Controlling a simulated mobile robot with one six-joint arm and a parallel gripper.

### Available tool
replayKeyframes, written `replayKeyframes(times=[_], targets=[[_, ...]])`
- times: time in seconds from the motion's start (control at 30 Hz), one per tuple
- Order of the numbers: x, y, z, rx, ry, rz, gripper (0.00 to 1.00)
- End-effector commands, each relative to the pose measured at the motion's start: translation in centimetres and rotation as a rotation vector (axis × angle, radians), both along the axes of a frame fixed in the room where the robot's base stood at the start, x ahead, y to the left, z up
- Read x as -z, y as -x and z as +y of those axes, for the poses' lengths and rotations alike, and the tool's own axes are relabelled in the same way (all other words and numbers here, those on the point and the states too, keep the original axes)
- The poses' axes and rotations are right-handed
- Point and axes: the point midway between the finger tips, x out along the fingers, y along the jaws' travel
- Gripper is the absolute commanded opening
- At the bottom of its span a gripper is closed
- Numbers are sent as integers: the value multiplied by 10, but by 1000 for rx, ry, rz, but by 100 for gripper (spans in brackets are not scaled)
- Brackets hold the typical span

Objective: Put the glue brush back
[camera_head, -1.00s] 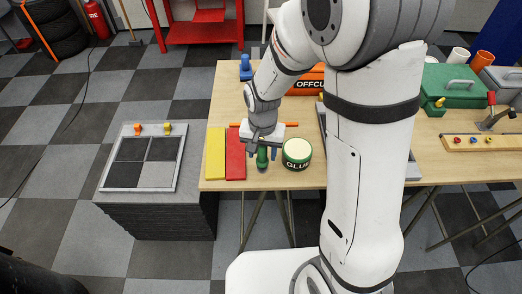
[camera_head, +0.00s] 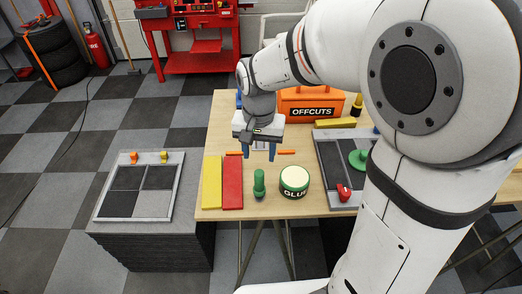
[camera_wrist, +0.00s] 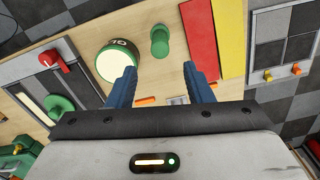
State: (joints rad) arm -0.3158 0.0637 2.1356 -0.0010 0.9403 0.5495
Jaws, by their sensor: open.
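A green, round-topped handle-like piece (camera_head: 259,183) stands on the table beside the glue pot; I cannot tell whether it is the glue brush. It also shows in the wrist view (camera_wrist: 160,42). The glue pot (camera_head: 294,181), white-topped with a green rim and a GLUE label, is just to its right. In the wrist view the fingers (camera_wrist: 160,72) point toward the pot and green piece.
Red (camera_head: 232,182) and yellow (camera_head: 212,182) bars lie left of the green piece. A grey tray (camera_head: 330,165) with red and green parts is right of the pot. The orange OFFCUTS box (camera_head: 310,100) stands behind. A framed tile panel (camera_head: 140,186) lies to the left.

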Motion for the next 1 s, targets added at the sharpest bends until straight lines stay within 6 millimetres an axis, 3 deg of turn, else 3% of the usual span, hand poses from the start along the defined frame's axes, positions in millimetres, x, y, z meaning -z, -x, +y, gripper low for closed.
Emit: replayKeyframes(times=[0.17, 0.27, 0.5, 0.63, 0.8, 1.0], targets=[[-6, 2, -2, -2, -1, -3, 46], [-16, 9, -14, -16, -8, -28, 46], [-52, 61, -74, -111, -14, -161, 46], [-60, 94, -99, -168, 4, -230, 46], [-62, 121, -117, -220, 30, -288, 46], [-61, 131, -119, -242, 40, -305, 46]])
